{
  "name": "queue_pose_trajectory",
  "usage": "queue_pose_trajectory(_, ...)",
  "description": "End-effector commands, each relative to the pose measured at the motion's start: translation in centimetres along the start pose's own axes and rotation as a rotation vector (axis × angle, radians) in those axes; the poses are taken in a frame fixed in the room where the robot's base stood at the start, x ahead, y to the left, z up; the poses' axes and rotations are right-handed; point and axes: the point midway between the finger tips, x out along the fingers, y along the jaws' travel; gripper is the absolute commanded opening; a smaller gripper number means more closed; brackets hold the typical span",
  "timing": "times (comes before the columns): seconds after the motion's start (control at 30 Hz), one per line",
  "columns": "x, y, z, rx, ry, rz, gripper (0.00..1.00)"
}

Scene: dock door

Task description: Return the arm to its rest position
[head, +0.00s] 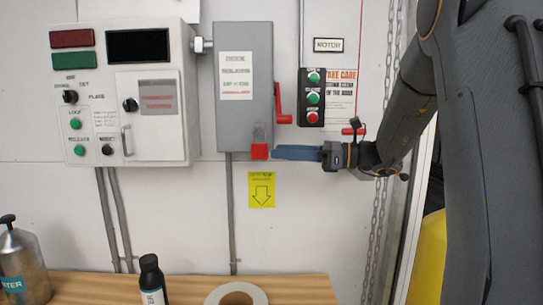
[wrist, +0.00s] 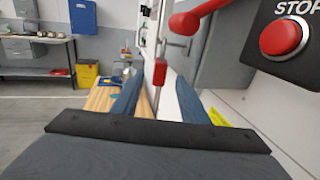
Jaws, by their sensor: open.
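My arm reaches in from the right in the head view. My gripper (head: 276,152) points left with its blue-grey fingers just right of a red padlock (head: 259,150) at the bottom of the grey isolator box (head: 231,120). In the wrist view my gripper (wrist: 158,80) is open, its two fingers apart with nothing held. The padlock (wrist: 160,72) shows in line with the gap, past the fingertips. Whether a finger touches it I cannot tell.
A red lever (head: 278,105) juts from the box's right side. A push-button station (head: 311,97) is above my gripper. Chains hang at right.

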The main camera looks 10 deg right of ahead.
Motion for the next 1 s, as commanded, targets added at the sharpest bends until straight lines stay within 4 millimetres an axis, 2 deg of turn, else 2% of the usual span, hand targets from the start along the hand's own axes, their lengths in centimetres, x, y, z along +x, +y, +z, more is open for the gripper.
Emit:
queue_pose_trajectory(0.1,-1.4,-0.1,-0.1,-0.001,0.000,-0.001,0.40)
queue_pose_trajectory(0.23,-2.1,0.0,0.0,-0.001,0.000,0.000,0.40)
queue_pose_trajectory(0.37,-0.8,2.0,-2.8,-0.028,0.097,0.038,0.40)
queue_pose_trajectory(0.5,0.8,6.2,-8.3,-0.110,0.290,0.127,0.40)
queue_pose_trajectory(0.67,0.8,11.7,-15.2,-0.265,0.529,0.283,0.40)
queue_pose_trajectory(0.8,-1.0,16.5,-20.9,-0.458,0.729,0.475,0.40)
queue_pose_trajectory(1.0,-5.5,21.8,-27.1,-0.819,0.943,0.821,0.40)
